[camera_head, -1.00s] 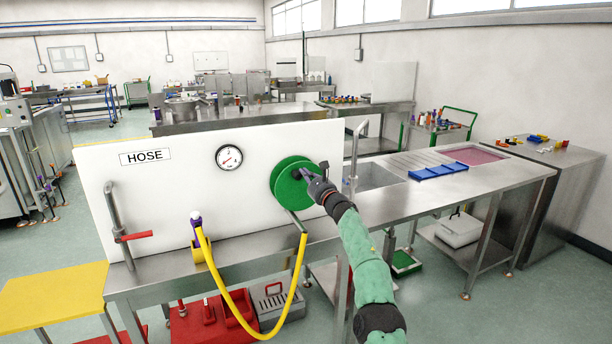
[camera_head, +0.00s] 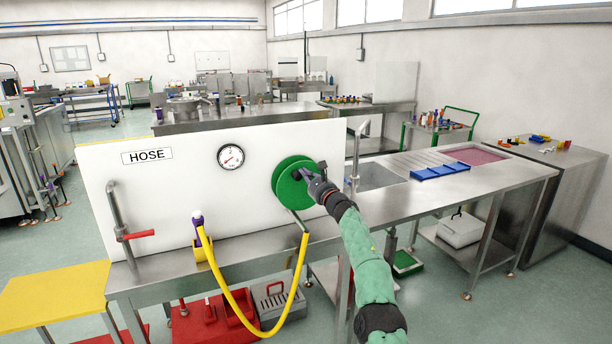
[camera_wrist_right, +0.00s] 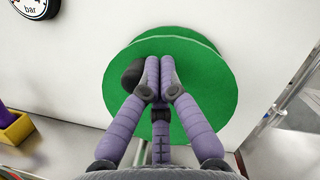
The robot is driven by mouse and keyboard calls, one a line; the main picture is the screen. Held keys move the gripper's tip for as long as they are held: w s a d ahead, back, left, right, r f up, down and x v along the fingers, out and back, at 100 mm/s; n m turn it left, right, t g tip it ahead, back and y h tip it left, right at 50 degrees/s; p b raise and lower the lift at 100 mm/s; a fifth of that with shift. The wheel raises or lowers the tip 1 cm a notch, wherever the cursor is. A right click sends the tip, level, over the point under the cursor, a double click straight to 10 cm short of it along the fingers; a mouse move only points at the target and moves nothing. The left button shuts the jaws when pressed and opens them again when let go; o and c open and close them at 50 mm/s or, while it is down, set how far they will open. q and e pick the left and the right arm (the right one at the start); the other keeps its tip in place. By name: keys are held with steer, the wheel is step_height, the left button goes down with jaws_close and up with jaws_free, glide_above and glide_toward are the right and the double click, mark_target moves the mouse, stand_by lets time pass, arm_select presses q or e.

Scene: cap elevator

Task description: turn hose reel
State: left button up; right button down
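The green hose reel (camera_head: 285,180) is a round disc on the white panel (camera_head: 180,190), right of the gauge. My right gripper (camera_head: 302,178) is in front of the reel, coming from the lower right. In the right wrist view its purple-grey fingers (camera_wrist_right: 158,82) are drawn together over the green disc (camera_wrist_right: 215,85). A dark round knob (camera_wrist_right: 132,75) shows just left of the fingertips, partly covered by a finger. I see nothing between the fingers; contact with the knob is unclear. The yellow hose (camera_head: 240,312) hangs from below the reel to a purple-tipped nozzle (camera_head: 197,218). My left gripper is out of view.
A pressure gauge (camera_head: 231,156) and a HOSE label (camera_head: 147,156) are on the panel. A pipe with a red handle (camera_head: 138,235) stands at its left. A tall faucet (camera_head: 356,155) and sink are just right of the reel. Blue trays (camera_head: 440,172) lie on the steel counter.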

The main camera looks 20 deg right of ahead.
mark_target(297, 179)
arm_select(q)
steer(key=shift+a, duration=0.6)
arm_select(e)
steer(key=shift+s+a+f+n+g+y, duration=0.15)
steer(key=shift+a+n, duration=0.25)
steer(key=shift+n, duration=0.35)
steer(key=shift+w+a+f+n+g+y, duration=0.1)
steer(key=shift+a+f+n+g+y, duration=0.1)
steer(key=shift+a+n, duration=0.4)
steer(key=shift+s+a+f+n+g+y, duration=0.15)
steer(key=shift+a+n, duration=0.1)
steer(key=shift+n, duration=0.6)
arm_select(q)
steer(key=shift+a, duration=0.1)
arm_select(e)
steer(key=shift+w+a+f+n, duration=0.1)
steer(key=shift+a+f+n, duration=0.15)
steer(key=shift+n, duration=0.45)
stand_by(0.4)
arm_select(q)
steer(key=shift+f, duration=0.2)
arm_select(e)
steer(key=shift+a+n+g, duration=0.2)
steer(key=shift+n+g, duration=0.1)
